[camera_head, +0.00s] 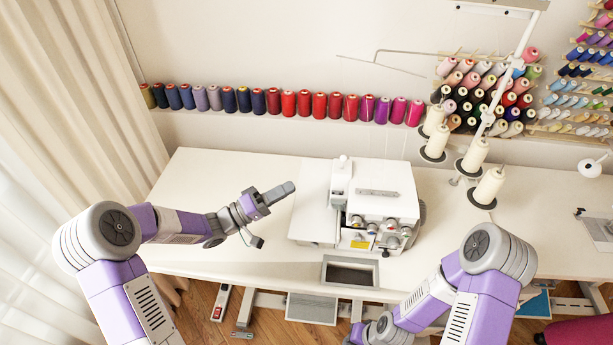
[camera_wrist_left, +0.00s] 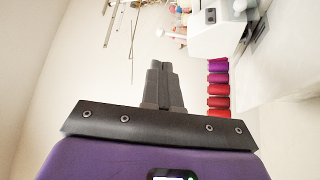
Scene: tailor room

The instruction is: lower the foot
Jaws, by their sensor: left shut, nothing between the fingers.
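The white sewing machine (camera_head: 385,200) stands on the white table, with several knobs low on its front. Its foot is too small to make out. My left gripper (camera_head: 284,192) is shut and empty, above the table to the left of the machine and apart from it. In the left wrist view its two dark fingers (camera_wrist_left: 160,75) are together. Part of the white machine (camera_wrist_left: 215,32) shows at the top right there, turned on its side. My right arm comes in at the lower right in the head view; its gripper cannot be made out.
The white table (camera_head: 215,180) is clear left of the machine. Thread cones (camera_head: 434,142) on stands are to its right. A row of coloured spools (camera_head: 304,104) lines a wall ledge behind. A curtain (camera_head: 80,90) hangs at the left. A dark-bottomed tray (camera_head: 350,260) sits at the table's front edge.

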